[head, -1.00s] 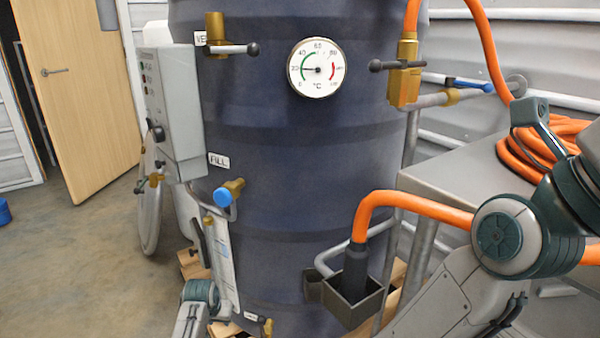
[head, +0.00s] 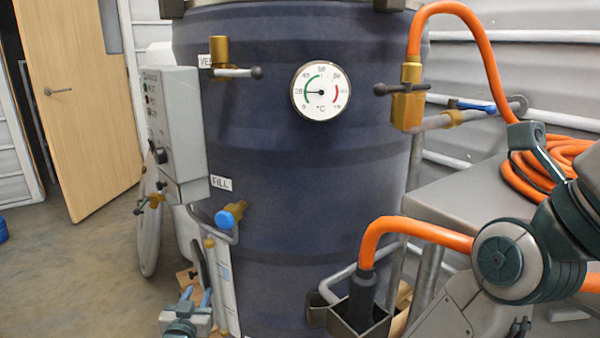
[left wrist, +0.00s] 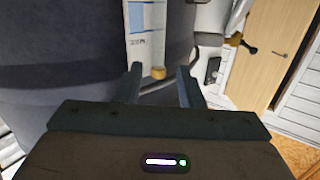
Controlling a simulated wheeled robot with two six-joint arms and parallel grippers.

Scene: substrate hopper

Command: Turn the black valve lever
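A black valve lever (head: 381,90) lies roughly level across the brass valve (head: 406,108) under the orange hose, right of the dial on the dark tank. Another lever, a grey bar with a black knob (head: 256,73), sits on the brass vent valve at upper left. My left gripper (head: 197,296) is low at the tank's left side, well below both levers. In the left wrist view its two fingers (left wrist: 159,84) stand apart with nothing held between them; a brass fitting (left wrist: 158,72) shows beyond the gap.
A grey control box (head: 172,125) and a blue-knobbed fill valve (head: 230,213) are on the tank's left side. An orange hose (head: 485,60) rises from the brass valve. A grey table (head: 450,205) with coiled hose stands right. Open floor (head: 75,270) lies left.

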